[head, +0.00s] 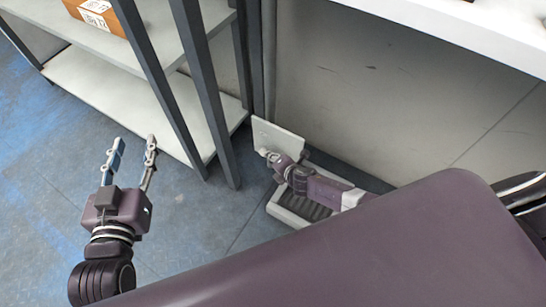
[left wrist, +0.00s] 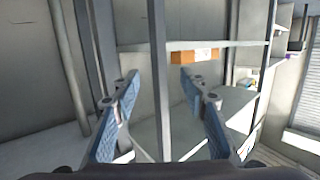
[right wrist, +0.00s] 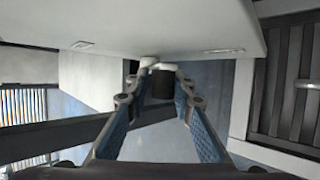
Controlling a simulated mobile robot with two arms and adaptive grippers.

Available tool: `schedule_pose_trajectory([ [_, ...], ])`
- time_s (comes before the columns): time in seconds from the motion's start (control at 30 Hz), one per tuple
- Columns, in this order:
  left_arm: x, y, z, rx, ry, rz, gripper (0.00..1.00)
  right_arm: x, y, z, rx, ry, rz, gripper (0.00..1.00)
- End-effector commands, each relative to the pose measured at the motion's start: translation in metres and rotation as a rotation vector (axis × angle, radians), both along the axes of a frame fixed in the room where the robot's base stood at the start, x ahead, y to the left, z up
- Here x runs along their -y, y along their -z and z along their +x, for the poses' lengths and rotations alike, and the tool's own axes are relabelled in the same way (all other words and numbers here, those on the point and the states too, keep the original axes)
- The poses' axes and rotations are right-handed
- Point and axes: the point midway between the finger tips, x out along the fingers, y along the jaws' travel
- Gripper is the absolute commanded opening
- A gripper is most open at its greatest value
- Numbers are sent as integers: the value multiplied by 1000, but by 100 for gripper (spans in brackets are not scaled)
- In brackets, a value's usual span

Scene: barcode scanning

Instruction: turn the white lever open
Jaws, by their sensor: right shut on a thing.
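A white panel (head: 278,138) stands near the floor beside the shelf's dark post. My right gripper (head: 272,158) reaches its lower edge, with much of the contact small or hidden in the head view. In the right wrist view the panel (right wrist: 170,25) spans the top. My left gripper (head: 134,146) is open and empty above the floor at left. It also shows open in the left wrist view (left wrist: 158,85).
A white frame with a dark ribbed inside (head: 290,212) lies below my right arm. Blue floor (head: 195,215) is clear between the arms.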

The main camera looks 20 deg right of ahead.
Motion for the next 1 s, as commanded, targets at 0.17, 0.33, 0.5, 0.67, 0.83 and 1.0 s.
schedule_pose_trajectory([
  [0.17, -13, 50, -22, -246, -16, 60, 40, 3, 3, -8, -41, 6, -27, 0],
  [0.33, -27, 92, -55, -474, -33, 113, 40, 3, 2, -7, -63, 6, -44, 0],
  [0.5, -42, 124, -96, -685, -47, 158, 40, 3, 1, -6, -85, 6, -61, 0],
  [0.67, -54, 143, -133, -849, -58, 193, 40, 2, 0, -6, -101, 7, -74, 0],
  [0.83, -63, 154, -166, -981, -68, 219, 40, 2, -1, -5, -114, 7, -85, 0],
  [1.0, -67, 157, -180, -1038, -72, 230, 40, 3, 0, -5, -123, 7, -91, 0],
])
